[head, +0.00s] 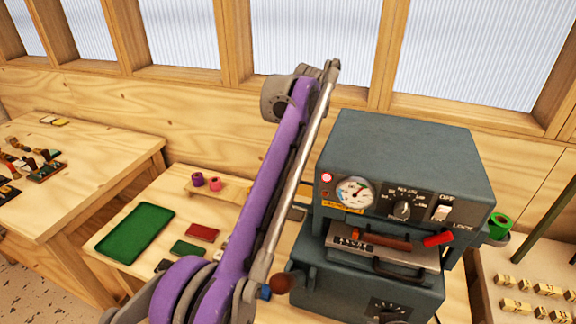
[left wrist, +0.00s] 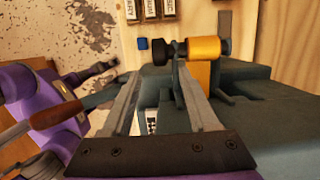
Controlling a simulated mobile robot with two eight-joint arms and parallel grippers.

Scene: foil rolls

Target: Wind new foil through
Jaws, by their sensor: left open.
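The grey-green foil machine (head: 405,160) stands on the bench at right in the head view, with a gauge, an OFF switch and a red lever (head: 438,239). A green roll (head: 500,221) sits at its right side. A purple roll (head: 198,179) and a pink roll (head: 215,184) stand on a small wooden holder. In the left wrist view my left gripper (left wrist: 165,72) is open, with a gold roll (left wrist: 204,47) at its right fingertip; I cannot tell whether they touch. The gold roll and the left fingers are not visible in the head view. My right gripper is not seen.
A green tray (head: 136,233), a red block (head: 202,232) and a dark green block (head: 188,248) lie left of the machine. My purple arm crosses the head view and hides part of the bench. A table (head: 90,160) stands at left. Small blocks (head: 516,306) lie at right.

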